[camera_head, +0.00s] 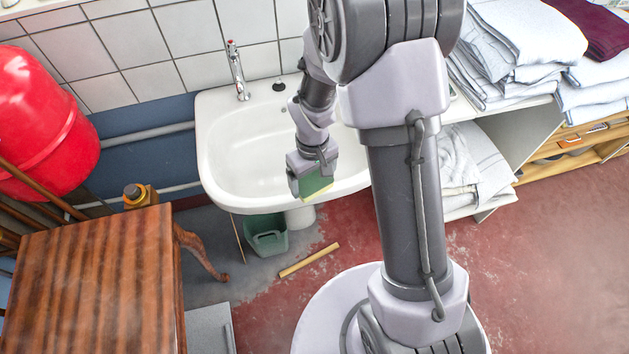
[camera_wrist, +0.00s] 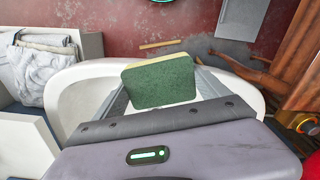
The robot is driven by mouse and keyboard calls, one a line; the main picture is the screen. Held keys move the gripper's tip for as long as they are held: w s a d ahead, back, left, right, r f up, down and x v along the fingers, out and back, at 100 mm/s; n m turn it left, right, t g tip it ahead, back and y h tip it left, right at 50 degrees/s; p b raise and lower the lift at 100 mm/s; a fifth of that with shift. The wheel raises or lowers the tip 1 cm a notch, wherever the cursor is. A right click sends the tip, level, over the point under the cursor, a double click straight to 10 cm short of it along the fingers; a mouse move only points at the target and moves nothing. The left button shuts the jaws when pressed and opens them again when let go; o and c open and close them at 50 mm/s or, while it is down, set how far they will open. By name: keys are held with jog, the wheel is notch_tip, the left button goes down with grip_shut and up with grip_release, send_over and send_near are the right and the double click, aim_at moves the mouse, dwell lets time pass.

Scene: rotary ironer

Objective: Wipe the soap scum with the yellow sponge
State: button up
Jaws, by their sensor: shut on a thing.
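My gripper (camera_head: 312,178) is over the front edge of the white sink (camera_head: 222,150), shut on a sponge (camera_head: 317,187) with a green face and a yellow layer. In the wrist view the green face of the sponge (camera_wrist: 160,84) fills the space between the fingers, with the yellow layer along its far edge. The sponge looks held above the basin's rim; I cannot tell whether it touches. The sink's rim also shows in the wrist view (camera_wrist: 247,88). I cannot make out any soap scum on the visible part of the basin. My arm hides the sink's right part.
A faucet (camera_head: 237,72) stands at the sink's back edge against the tiled wall. A green bucket (camera_head: 266,236) is on the floor below. A wooden table (camera_head: 95,290) and a red container (camera_head: 40,125) are at left. Folded towels (camera_head: 515,40) lie on shelves at right.

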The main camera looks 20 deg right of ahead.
aim_at(313, 180)
jog(key=shift+r+p, duration=1)
jog(key=shift+r, duration=0.55)
